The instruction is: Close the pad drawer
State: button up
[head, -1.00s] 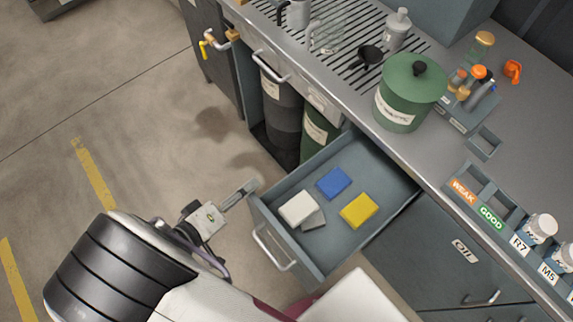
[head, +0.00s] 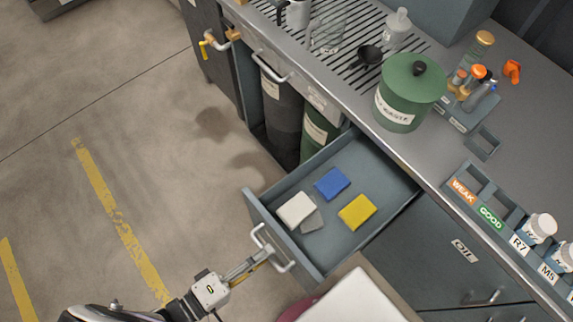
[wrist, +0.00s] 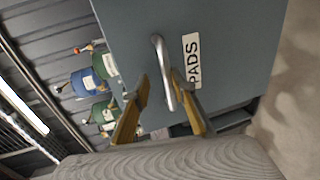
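The pad drawer (head: 262,222) is pulled out from under the counter, with its grey front facing lower left. A white pad (head: 295,208), a blue pad (head: 332,183) and a yellow pad (head: 356,212) lie inside, with a greyish pad partly under the white one. The drawer's bar handle (head: 264,243) is on its front. In the wrist view the handle (wrist: 162,75) stands beside a label reading PADS (wrist: 191,62). My gripper (head: 258,262) is at the handle. In the wrist view its fingers (wrist: 162,82) are spread, one on each side of the bar; contact is unclear.
The counter (head: 440,150) above holds a green waste can (head: 408,95), a vial rack (head: 465,112) and labelled trays. An open bay with dark and green bins (head: 282,120) is left of the drawer. A white surface (head: 355,300) lies below it. Floor at left is clear.

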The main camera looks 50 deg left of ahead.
aim_at(280, 244)
jog(key=shift+w, duration=0.1)
jog(key=shift+x, duration=3.8)
grip_shut()
